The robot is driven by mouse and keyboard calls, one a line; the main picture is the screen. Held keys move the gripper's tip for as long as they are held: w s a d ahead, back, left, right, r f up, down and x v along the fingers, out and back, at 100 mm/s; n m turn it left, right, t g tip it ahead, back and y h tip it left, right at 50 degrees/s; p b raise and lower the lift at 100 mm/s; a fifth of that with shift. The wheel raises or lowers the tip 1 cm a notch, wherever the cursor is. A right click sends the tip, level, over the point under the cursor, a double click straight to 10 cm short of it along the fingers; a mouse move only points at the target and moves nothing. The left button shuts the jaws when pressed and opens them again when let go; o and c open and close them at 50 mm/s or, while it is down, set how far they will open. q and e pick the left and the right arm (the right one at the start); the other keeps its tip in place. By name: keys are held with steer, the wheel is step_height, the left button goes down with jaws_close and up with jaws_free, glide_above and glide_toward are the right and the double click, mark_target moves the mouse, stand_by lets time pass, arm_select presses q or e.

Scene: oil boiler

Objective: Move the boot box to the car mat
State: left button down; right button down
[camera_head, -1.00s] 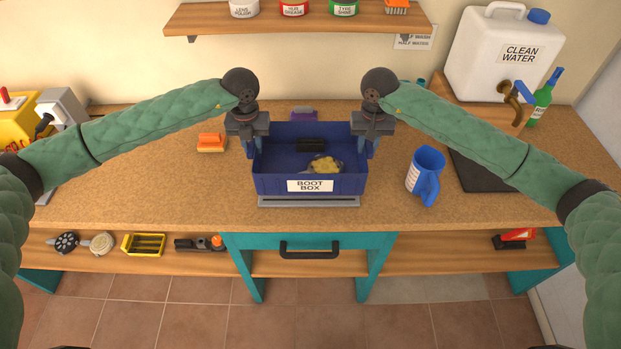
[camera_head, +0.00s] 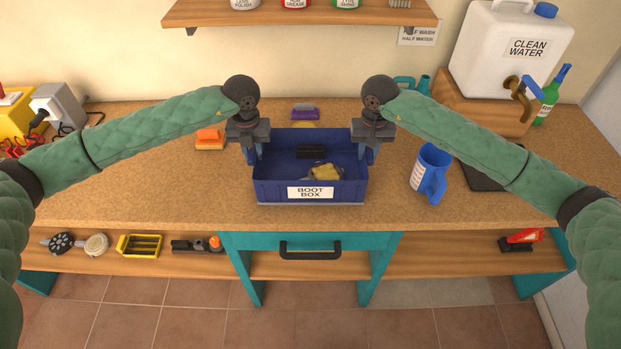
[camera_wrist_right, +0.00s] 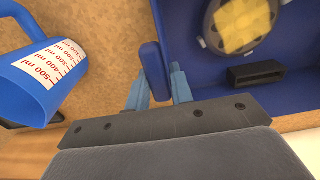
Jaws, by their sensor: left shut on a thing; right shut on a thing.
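The boot box (camera_head: 310,193) is a dark blue open box with a white label, near the front middle of the bench. It holds a yellow pad in a round piece (camera_head: 324,172) and a black block (camera_head: 311,152). My left gripper (camera_head: 258,152) is shut on its left wall, and my right gripper (camera_head: 366,152) on its right wall. The right wrist view shows the right fingers (camera_wrist_right: 160,90) at the box wall and the box's inside (camera_wrist_right: 212,72). A dark flat mat (camera_head: 485,178), perhaps the car mat, lies at right, partly behind my right arm.
A blue measuring jug (camera_head: 430,172) stands between box and dark mat. A water container (camera_head: 507,50) on a wooden block and a green bottle (camera_head: 551,95) stand behind the mat. Orange (camera_head: 210,139) and purple (camera_head: 305,112) brushes lie left of and behind the box.

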arm_select(q)
steer(key=c, duration=1.2)
jaws_free()
steer(key=shift+f, duration=0.1)
steer(key=shift+c, duration=0.2)
arm_select(e)
steer(key=c, duration=1.2)
jaws_free()
steer(key=shift+c, duration=0.2)
steer(key=shift+r, duration=0.45)
arm_select(q)
step_height(320, 180, up, 12)
arm_select(e)
step_height(320, 180, up, 11)
